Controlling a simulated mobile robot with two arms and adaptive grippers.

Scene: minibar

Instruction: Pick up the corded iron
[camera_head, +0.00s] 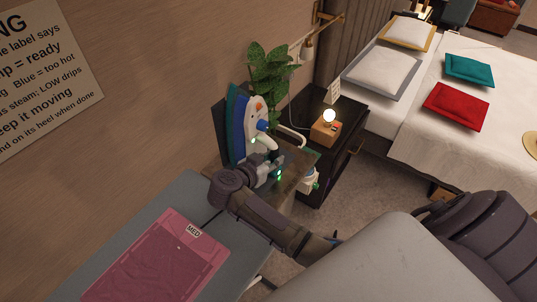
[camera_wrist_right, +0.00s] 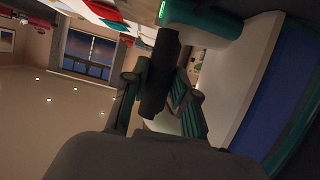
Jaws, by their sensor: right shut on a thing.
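The corded iron (camera_head: 256,112) stands upright, nose up, at the back of the small wooden stand. In the right wrist view, the fingers of my right gripper (camera_wrist_right: 158,92) are closed around a dark bar, the iron's handle (camera_wrist_right: 160,75). The iron's white and blue body fills the right of that view. My left gripper is not in view.
A grey ironing board (camera_head: 190,195) with a pink folded cloth (camera_head: 160,258) lies in front. A black nightstand (camera_head: 345,125) with a small lamp (camera_head: 327,125) stands right of the iron. A plant (camera_head: 270,68) is behind it. A bed (camera_head: 400,100) is beyond.

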